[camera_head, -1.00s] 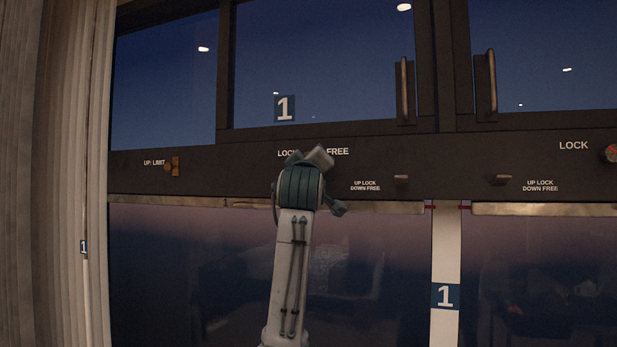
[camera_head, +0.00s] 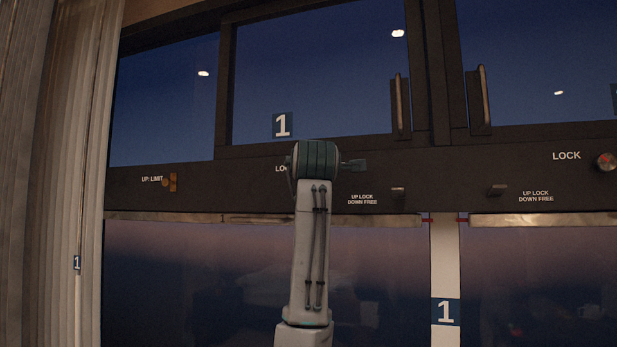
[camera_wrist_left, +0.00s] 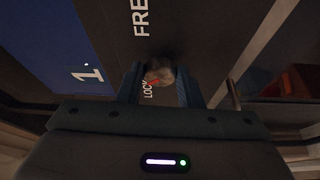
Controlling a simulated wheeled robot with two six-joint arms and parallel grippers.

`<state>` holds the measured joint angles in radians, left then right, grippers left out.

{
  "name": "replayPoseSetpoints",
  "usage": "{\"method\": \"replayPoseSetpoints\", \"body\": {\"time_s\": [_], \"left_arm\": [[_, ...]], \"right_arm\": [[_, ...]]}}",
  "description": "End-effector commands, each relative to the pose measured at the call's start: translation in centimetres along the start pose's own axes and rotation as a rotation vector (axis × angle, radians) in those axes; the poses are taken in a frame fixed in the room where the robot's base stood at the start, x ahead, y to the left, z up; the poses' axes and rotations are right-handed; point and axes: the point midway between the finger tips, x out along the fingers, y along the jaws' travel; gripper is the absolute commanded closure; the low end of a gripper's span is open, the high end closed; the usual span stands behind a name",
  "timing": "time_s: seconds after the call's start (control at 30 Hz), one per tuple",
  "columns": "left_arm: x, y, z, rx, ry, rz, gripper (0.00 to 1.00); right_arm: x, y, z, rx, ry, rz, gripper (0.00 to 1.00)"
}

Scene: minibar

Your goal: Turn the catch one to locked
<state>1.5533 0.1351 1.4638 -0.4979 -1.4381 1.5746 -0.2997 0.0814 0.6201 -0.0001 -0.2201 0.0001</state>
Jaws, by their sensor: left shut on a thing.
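The catch one knob (camera_wrist_left: 160,74) is a round, brownish piece with a red mark, seen in the left wrist view. It sits on the dark rail between the FREE label (camera_wrist_left: 140,18) and the LOCK label (camera_wrist_left: 147,90); its red mark lies on the side toward LOCK. My left gripper (camera_wrist_left: 158,76) is shut on this knob, one finger on each side. In the head view my left wrist (camera_head: 316,160) covers the knob, the FREE label and most of the LOCK label. My right gripper is not in view.
Another round knob with red on it (camera_head: 606,161) sits at the right by a LOCK label (camera_head: 566,155). Small latches (camera_head: 398,192) and (camera_head: 497,190) and an up-limit piece (camera_head: 170,183) stick out of the rail. Window handles (camera_head: 400,105) stand above. A curtain (camera_head: 60,170) hangs at left.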

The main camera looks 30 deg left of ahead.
Motion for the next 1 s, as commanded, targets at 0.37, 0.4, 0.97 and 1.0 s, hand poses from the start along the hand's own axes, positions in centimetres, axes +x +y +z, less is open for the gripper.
{"method": "replayPoseSetpoints", "body": {"time_s": [0.37,0.4,0.97,1.0], "left_arm": [[0.03,0.04,0.01,-0.071,0.000,-0.030,0.90],[0.03,0.04,0.01,-0.073,0.000,-0.031,0.90],[0.03,0.04,0.01,-0.072,0.000,-0.031,0.46],[0.03,0.04,0.01,-0.072,0.000,-0.031,0.46]], "right_arm": [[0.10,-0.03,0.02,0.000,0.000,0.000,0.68],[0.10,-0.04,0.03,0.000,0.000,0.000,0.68],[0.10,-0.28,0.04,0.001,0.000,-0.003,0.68],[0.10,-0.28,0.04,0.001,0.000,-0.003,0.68]]}}
